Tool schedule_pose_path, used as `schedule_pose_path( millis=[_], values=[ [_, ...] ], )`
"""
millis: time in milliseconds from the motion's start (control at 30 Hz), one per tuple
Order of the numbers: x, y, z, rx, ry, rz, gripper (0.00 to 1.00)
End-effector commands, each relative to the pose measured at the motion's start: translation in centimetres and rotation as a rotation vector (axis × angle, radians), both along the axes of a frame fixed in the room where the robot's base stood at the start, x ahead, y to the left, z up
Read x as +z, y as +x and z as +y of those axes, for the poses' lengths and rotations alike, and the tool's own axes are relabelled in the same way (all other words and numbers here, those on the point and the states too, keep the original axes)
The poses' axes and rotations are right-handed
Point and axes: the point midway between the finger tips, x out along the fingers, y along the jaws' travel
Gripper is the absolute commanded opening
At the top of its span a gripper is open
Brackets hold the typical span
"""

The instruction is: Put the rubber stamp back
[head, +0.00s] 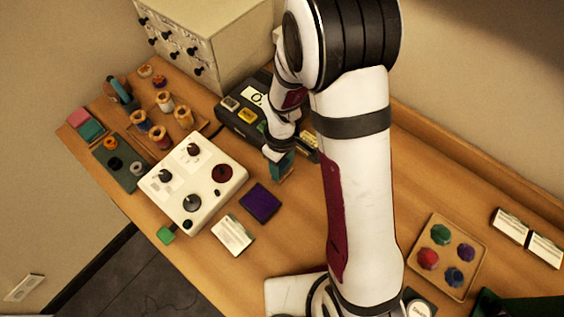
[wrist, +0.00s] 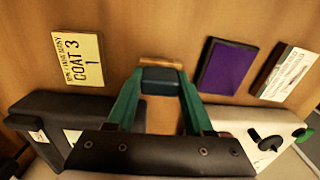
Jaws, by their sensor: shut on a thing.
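My gripper (head: 281,166) points down over the table, between the black box and the purple pad. Its two teal fingers also show in the wrist view (wrist: 160,84), shut on a small dark blue block (wrist: 160,76) with a wood-coloured strip along its far edge. This looks like the rubber stamp; its underside is hidden, and I cannot tell whether it touches the table. A flat purple ink pad (head: 261,203) lies just in front of my gripper; it also shows in the wrist view (wrist: 228,68), right of the fingers.
A white panel with knobs (head: 205,165) stands left of the pad, beside a white card (head: 233,235). A black box (head: 232,122) stands behind my gripper. A yellow coat tag (wrist: 78,60) lies nearby. A wooden tray (head: 424,271) of coloured pieces is at right. Table right of the pad is clear.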

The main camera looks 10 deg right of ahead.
Motion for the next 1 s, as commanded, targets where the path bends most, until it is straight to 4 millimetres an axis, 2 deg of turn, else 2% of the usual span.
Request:
schedule_pose_path(
  millis=[33,67,200,467,567,667,900,1000],
  values=[
    [-0.1,0.0,0.0,-0.001,0.0,0.001,0.16],
    [-0.1,0.0,0.0,-0.001,0.0,0.0,0.57],
    [-0.1,0.0,0.0,-0.001,0.0,0.0,0.82],
    [0.0,0.0,0.0,0.0,0.0,0.0,0.82],
    [0.6,0.1,0.0,0.0,0.0,-0.001,0.82],
    [2.5,0.1,0.0,-0.002,0.001,-0.006,0.82],
    [9.0,0.1,0.0,-0.001,0.002,-0.006,0.82],
    [10.9,0.1,0.0,-0.001,0.002,-0.004,0.82]
  ],
)
